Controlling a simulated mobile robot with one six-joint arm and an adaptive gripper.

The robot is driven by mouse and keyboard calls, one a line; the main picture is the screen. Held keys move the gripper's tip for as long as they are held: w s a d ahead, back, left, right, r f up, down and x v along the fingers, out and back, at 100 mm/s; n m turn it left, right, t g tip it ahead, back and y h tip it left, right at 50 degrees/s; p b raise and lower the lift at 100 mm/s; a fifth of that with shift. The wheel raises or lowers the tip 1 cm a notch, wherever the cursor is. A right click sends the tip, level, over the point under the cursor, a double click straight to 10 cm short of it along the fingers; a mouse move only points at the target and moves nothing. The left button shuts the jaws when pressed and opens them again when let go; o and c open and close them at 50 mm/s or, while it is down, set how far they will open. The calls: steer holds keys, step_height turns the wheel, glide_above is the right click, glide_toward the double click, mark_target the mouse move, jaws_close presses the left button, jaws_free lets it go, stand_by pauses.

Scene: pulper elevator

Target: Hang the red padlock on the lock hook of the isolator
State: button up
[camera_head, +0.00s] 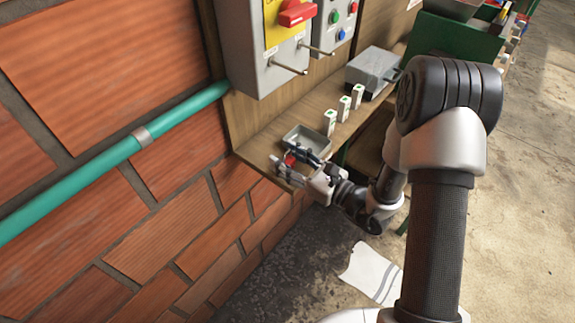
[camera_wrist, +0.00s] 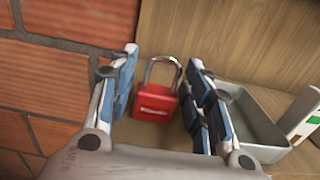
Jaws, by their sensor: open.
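The red padlock (camera_wrist: 153,103) lies on the wooden shelf, its silver shackle pointing away from my gripper in the wrist view. My gripper (camera_wrist: 163,62) is open, with one finger on each side of the padlock; a gap shows on each side. In the head view my gripper (camera_head: 287,166) is low at the near end of the shelf, and a bit of the red padlock (camera_head: 290,159) shows between its fingers. The isolator (camera_head: 253,60) is a grey wall box with a yellow plate and red handle (camera_head: 297,13). A metal rod (camera_head: 289,68) sticks out from its lower front.
A grey metal tray (camera_wrist: 262,135) sits right beside the right finger. Several small white tags (camera_head: 345,108) stand along the shelf (camera_head: 262,143), before a grey box (camera_head: 374,68). A control box with buttons adjoins the isolator, with another rod (camera_head: 318,50). A teal pipe (camera_head: 90,168) crosses the brick wall.

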mark_target(289, 161)
steer(key=shift+c, duration=0.4)
steer(key=c, duration=0.8)
steer(key=shift+r, duration=0.1)
steer(key=shift+c, duration=0.2)
step_height(289, 161, up, 8)
steer(key=p, duration=0.3)
steer(key=shift+r, duration=0.25)
steer(key=shift+d+r+p, duration=0.2)
steer(key=shift+r+p, duration=0.05)
steer(key=shift+p, duration=0.1)
steer(key=s+d+f+m+t+h, duration=0.1)
steer(key=d+f+m+t+h, duration=0.1)
steer(key=d, duration=0.5)
steer(key=s+d+f+m+t+h, duration=0.1)
steer(key=d+f+m+t+h, duration=0.1)
steer(key=d+f, duration=0.4)
steer(key=shift+s+d+m+t+h, duration=0.4)
steer(key=shift+d+h, duration=0.4)
steer(key=shift+h, duration=0.1)
